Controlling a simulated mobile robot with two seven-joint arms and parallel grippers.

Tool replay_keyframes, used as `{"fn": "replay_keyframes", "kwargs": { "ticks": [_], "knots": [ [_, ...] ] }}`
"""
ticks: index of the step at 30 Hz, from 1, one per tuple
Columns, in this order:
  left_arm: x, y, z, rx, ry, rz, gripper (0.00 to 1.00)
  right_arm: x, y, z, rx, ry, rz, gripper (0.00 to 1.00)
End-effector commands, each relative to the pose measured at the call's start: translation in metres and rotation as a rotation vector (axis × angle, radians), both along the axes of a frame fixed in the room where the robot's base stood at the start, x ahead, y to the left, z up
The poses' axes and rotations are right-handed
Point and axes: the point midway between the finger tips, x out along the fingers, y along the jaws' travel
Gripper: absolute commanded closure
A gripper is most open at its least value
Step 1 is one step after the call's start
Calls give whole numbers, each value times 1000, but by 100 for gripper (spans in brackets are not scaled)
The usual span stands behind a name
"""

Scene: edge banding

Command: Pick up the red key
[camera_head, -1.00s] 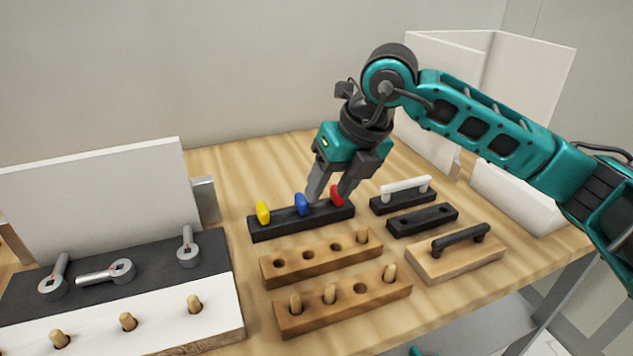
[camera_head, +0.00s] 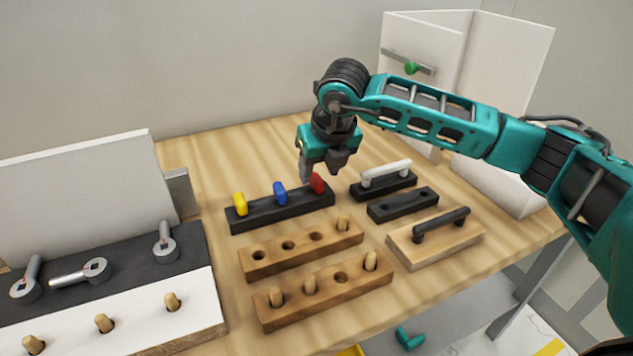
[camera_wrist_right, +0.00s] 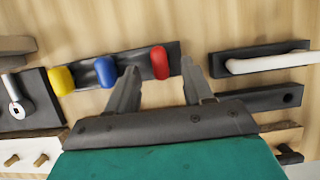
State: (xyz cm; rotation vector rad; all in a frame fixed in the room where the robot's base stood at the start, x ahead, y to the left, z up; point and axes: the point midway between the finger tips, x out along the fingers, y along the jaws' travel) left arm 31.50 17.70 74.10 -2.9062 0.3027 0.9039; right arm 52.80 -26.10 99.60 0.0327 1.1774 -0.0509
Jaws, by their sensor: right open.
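The red key (camera_head: 317,183) stands upright at the right end of a black holder strip (camera_head: 262,215), beside a blue key (camera_head: 280,193) and a yellow key (camera_head: 240,204). My right gripper (camera_head: 320,172) is open above and behind the red key in the head view. In the right wrist view the red key (camera_wrist_right: 160,62) shows between the two open fingers (camera_wrist_right: 160,72), with a gap to each finger. The blue key (camera_wrist_right: 105,71) lies just outside the left finger. My left gripper is not in view.
A black block with a white handle (camera_head: 386,176) stands right of the keys. Wooden peg blocks (camera_head: 300,250) lie in front. A white panel (camera_head: 90,195) and wrenches (camera_head: 90,272) are at left. A green key (camera_head: 411,68) is on the white box behind my arm.

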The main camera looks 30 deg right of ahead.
Motion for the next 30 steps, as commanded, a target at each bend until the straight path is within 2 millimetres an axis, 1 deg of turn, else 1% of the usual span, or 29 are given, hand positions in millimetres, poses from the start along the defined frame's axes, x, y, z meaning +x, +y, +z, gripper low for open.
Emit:
{"fn": "replay_keyframes", "kwargs": {
  "ticks": [3, 6, 9, 15, 30],
  "knots": [
    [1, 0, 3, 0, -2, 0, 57, 9, 0, -17, 0, 3, -2, 49],
    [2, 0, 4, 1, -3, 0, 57, 12, 0, -27, 1, 3, -1, 49],
    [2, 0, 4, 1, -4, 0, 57, 14, 0, -31, 1, 1, -1, 49],
    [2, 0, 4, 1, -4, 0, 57, 15, 0, -31, 1, 0, 0, 49],
    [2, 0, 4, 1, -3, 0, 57, 14, 0, -31, 1, 0, -1, 97]
  ]
}}
